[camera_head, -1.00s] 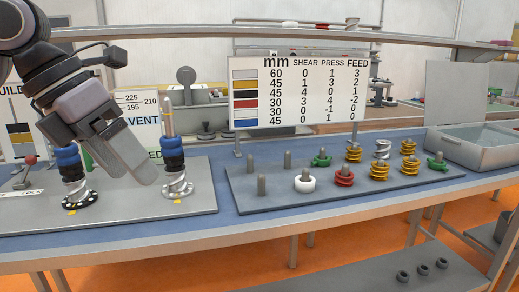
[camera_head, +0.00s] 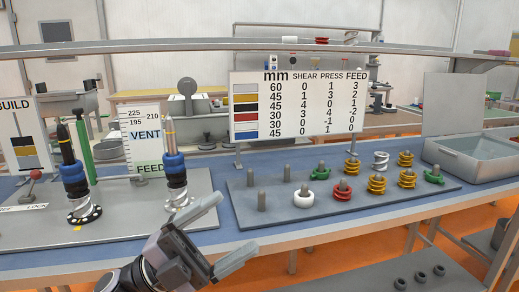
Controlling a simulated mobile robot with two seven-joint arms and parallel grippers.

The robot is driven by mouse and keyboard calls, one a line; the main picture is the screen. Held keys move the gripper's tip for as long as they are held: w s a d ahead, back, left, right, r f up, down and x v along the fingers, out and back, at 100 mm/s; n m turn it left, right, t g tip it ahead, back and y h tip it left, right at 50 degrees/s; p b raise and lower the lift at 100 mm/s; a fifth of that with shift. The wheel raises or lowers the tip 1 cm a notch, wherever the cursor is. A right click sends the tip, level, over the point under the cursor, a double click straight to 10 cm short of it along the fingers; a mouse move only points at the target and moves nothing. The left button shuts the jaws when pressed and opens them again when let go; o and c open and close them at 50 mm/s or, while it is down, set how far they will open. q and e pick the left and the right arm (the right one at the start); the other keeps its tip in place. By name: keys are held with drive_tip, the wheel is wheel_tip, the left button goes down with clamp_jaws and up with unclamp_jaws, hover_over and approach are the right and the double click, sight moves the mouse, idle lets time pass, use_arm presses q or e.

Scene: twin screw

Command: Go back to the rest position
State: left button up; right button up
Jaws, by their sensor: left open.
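My left gripper (camera_head: 228,232) is in the lower middle of the head view, in front of the table's front edge. Its two grey fingers are spread apart with nothing between them. Two screw stacks with blue, black and silver sections stand upright on the grey plate (camera_head: 125,231) at left: the left stack (camera_head: 74,180) has a black tip, the right stack (camera_head: 176,180) a tan and pale tip. The gripper is in front of and below the right stack, apart from it. My right gripper is not in view.
A grey peg board (camera_head: 340,205) holds white, red, yellow, green and silver rings. A number sign (camera_head: 298,104) stands behind it. A grey open bin (camera_head: 470,155) is at right. Several dark rings (camera_head: 421,277) lie on a lower shelf. A red-knobbed lever (camera_head: 35,175) is at far left.

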use_arm(q)
drive_tip(key=a+f+n+t+y+p, duration=0.1)
drive_tip(key=a+f+n+t+y, duration=0.45)
drive_tip(key=f+n+y, duration=0.4)
drive_tip(key=a+f+n+t+y+p, duration=0.1)
drive_tip(key=a+f+n+t+y, duration=0.5)
drive_tip(key=f+n, duration=0.65)
drive_tip(key=s+a+f+n+g+y+p, duration=0.1)
drive_tip(key=s+f+n+g+y, duration=0.1)
drive_tip(key=s+f, duration=0.5)
drive_tip(key=s+a+f+n+g+y, duration=0.2)
drive_tip(key=s+f+n+g+y, duration=0.1)
drive_tip(key=s+f, duration=0.4)
drive_tip(key=shift+s+a+f+n+g+p, duration=0.15)
drive_tip(key=shift+s+a+n+g+p, duration=0.2)
drive_tip(key=shift+n+g, duration=0.4)
drive_tip(key=shift+s+d+y, duration=0.1)
drive_tip(key=shift+y, duration=0.15)
